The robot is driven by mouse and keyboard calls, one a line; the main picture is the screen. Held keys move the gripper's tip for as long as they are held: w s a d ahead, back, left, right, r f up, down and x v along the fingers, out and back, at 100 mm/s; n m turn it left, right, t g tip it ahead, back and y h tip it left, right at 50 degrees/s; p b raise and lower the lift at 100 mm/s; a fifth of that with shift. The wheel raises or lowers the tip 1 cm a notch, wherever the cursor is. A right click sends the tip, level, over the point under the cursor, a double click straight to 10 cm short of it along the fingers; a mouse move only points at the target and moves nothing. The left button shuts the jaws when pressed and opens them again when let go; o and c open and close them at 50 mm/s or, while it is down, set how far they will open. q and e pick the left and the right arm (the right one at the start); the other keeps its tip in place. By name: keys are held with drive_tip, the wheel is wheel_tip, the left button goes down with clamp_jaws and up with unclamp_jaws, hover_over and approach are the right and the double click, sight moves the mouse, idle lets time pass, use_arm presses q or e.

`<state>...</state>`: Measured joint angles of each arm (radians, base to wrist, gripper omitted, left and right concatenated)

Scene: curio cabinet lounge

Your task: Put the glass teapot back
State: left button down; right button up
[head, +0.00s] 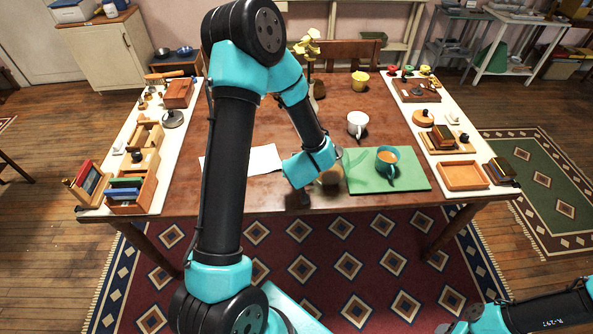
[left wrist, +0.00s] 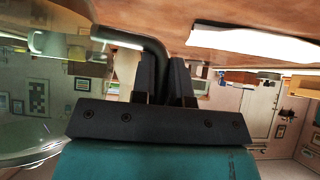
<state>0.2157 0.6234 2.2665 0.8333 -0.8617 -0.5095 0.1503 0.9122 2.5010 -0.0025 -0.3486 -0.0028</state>
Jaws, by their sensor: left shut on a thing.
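The glass teapot (head: 331,176) shows in the head view only in part, behind my left wrist, near the front edge of the table and left of the green mat (head: 418,181). My left gripper (left wrist: 168,62) is shut on the teapot's dark curved handle (left wrist: 128,39). The clear body of the teapot (left wrist: 38,95) fills the left side of the left wrist view. My left forearm hides the left fingers and handle in the head view. I cannot tell whether the teapot's base touches the table. My right gripper is out of view.
A teal cup of brown drink (head: 387,162) stands on the green mat. A white mug (head: 357,123) and a yellow cup (head: 360,81) stand behind. A white sheet (head: 262,160) lies left. Pale side strips hold wooden boxes (head: 131,190) and a wooden tray (head: 463,176).

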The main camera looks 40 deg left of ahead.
use_arm(q)
drive_tip(key=shift+f, duration=1.2)
drive_tip(key=c, duration=1.1)
unclamp_jaws()
drive_tip(key=shift+r, duration=0.1)
drive_tip(key=shift+s+r, duration=0.1)
drive_tip(key=shift+r, duration=0.1)
drive_tip(key=v, duration=1.1)
drive_tip(key=shift+s+d+r, duration=0.2)
drive_tip(key=shift+d, duration=0.05)
